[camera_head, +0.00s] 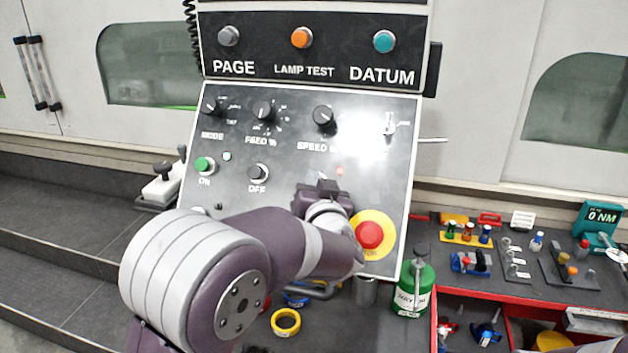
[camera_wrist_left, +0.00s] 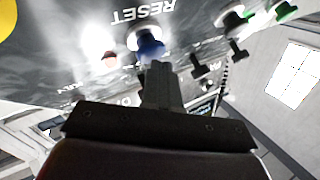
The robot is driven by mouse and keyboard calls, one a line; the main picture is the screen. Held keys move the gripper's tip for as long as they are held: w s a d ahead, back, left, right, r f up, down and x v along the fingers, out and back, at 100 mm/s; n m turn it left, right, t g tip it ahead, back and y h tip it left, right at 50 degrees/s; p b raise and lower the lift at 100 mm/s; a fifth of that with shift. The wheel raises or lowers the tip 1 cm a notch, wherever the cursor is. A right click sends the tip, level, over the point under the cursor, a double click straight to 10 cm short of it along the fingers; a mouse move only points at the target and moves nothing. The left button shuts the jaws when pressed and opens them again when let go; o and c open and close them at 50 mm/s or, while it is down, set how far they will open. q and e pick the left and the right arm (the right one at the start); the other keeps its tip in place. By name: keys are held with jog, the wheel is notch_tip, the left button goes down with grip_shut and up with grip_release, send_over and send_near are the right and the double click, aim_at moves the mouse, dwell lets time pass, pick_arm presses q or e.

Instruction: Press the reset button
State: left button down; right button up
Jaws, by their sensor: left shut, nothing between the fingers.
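The reset button (camera_wrist_left: 150,46) is a blue knob in a pale ring, beside the upside-down RESET lettering in the left wrist view. In the head view my left arm and gripper hide it on the sloped control panel (camera_head: 290,106). My left gripper (camera_wrist_left: 158,70) is shut and empty. Its fingertips overlap the lower edge of the blue button in the left wrist view; I cannot tell whether they touch it. In the head view my left gripper (camera_head: 320,188) is at the panel's lower middle. My right gripper is not in view.
A red emergency stop (camera_head: 369,235) on a yellow disc sits just right of my left wrist. The green ON button (camera_head: 203,165) and OFF button (camera_head: 258,172) are up to the left. A green bottle (camera_head: 413,290) and red-edged tool bench (camera_head: 530,285) stand at right.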

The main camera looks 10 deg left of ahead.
pick_arm(q)
jog(key=shift+w+f, duration=0.15)
jog(key=shift+w, duration=0.05)
dwell(0.3)
jog(key=shift+s, duration=0.1)
jog(key=shift+s+r+p, duration=0.35)
jog(key=shift+s+r, duration=0.2)
jog(key=shift+s, duration=0.1)
jog(key=s+r+p, duration=0.1)
jog(key=s, duration=0.1)
jog(key=s+r+p, duration=0.1)
jog(key=s+r, duration=0.1)
jog(key=shift+a, duration=0.1)
dwell(0.4)
dwell(0.4)
